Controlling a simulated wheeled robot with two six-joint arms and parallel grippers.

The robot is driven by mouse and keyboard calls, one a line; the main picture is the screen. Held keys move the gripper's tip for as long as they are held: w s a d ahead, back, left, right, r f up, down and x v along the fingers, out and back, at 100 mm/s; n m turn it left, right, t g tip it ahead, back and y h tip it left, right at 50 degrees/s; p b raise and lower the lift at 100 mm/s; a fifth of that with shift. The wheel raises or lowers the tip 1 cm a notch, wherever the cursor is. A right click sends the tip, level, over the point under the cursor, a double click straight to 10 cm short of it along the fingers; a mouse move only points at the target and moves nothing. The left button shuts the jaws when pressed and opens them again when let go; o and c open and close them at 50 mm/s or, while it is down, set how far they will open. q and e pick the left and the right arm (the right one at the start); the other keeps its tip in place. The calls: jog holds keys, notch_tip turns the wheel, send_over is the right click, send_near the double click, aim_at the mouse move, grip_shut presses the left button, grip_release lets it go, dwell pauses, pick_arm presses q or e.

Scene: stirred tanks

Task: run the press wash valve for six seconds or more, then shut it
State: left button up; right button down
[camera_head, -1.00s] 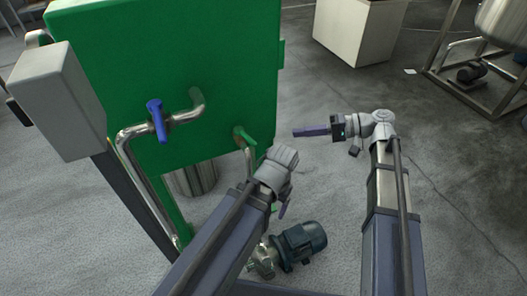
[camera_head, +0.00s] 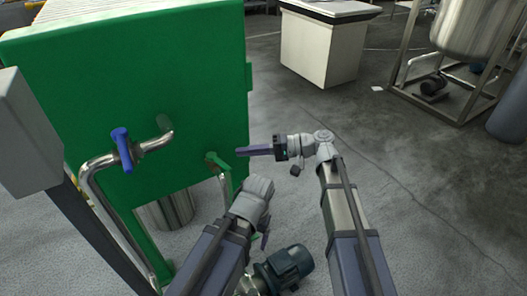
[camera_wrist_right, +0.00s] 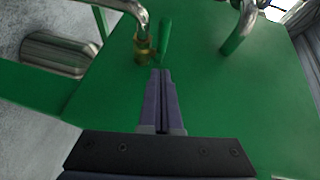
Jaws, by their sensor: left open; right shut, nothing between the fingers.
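A green press cabinet (camera_head: 130,95) stands at the left, with two lever valves on its face. A blue lever (camera_head: 121,148) sits on a steel pipe at the left. A green lever valve (camera_head: 216,161) sits lower right; it also shows in the right wrist view (camera_wrist_right: 164,40) with a brass body. I cannot tell from labels which is the wash valve. My right gripper (camera_head: 240,151) is shut and empty, pointing at the green lever, close to it and seemingly apart; its fingertips show in the wrist view (camera_wrist_right: 159,72). My left gripper (camera_head: 265,240) is open, low and mostly hidden behind its wrist.
A grey box (camera_head: 25,140) on a post stands at the near left. A pump motor (camera_head: 285,268) lies on the floor below my arms. A white cabinet (camera_head: 325,48) and a tank frame (camera_head: 450,95) stand farther back.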

aim_at(221, 164)
jog(key=shift+s+a+f, duration=0.2)
jog(key=shift+s+a, duration=0.4)
jog(key=shift+s, duration=0.15)
jog(key=shift+s+a+f, duration=0.15)
jog(key=shift+s+a, duration=0.4)
jog(key=shift+s, duration=0.15)
jog(key=shift+s+a+f+b, duration=0.1)
jog(key=shift+s+a+b, duration=0.3)
jog(key=shift+s, duration=0.35)
